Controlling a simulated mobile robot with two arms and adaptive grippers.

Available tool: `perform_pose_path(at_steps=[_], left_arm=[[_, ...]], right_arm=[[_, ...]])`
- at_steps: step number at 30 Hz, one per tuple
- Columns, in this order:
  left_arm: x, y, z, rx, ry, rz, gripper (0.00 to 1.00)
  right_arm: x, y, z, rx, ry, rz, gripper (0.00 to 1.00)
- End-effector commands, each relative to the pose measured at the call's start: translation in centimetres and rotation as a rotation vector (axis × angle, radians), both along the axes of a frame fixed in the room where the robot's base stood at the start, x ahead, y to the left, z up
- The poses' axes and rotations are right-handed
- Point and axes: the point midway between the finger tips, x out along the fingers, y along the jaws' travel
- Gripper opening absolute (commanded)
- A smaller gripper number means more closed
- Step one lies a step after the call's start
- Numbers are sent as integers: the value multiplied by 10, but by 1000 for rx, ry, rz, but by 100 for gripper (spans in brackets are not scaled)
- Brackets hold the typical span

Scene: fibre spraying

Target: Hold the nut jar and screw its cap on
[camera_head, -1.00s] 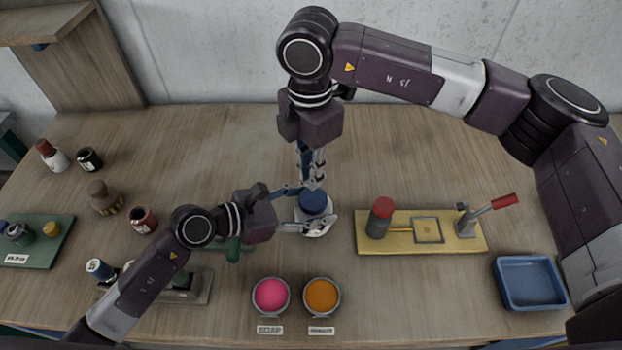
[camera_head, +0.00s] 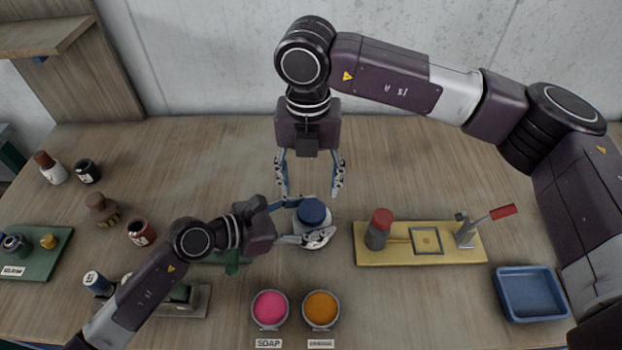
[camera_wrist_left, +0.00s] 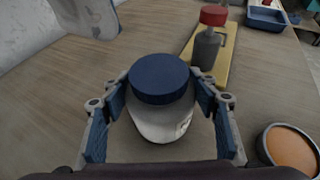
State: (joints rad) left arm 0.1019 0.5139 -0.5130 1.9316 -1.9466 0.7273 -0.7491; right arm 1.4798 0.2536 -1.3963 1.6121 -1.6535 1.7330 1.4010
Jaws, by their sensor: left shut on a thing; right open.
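The nut jar (camera_head: 316,236) is pale with a dark blue cap (camera_head: 312,211) sitting on its top. In the left wrist view the jar (camera_wrist_left: 160,126) stands upright between my fingers, and the blue cap (camera_wrist_left: 160,79) covers its mouth; I cannot tell how tight it is. My left gripper (camera_head: 305,221) is shut on the jar from the left. My right gripper (camera_head: 311,193) is open and empty, pointing down just behind and above the cap, its fingers spread to either side and apart from it.
A yellow board (camera_head: 420,254) with a red-topped bottle and a lever stands to the right. A blue tray (camera_head: 530,292) is at the far right. Pink (camera_head: 270,308) and orange (camera_head: 321,308) bowls sit in front. Several small bottles stand at the left.

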Motion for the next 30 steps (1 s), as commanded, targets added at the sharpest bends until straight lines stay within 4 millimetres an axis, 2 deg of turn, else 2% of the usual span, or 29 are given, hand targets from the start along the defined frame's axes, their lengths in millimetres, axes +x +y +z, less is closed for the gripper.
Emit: perform_pose_path(at_steps=[30], left_arm=[[0,0,1,-2,-1,1,0]], right_arm=[[0,-1,2,1,16,1804,57]])
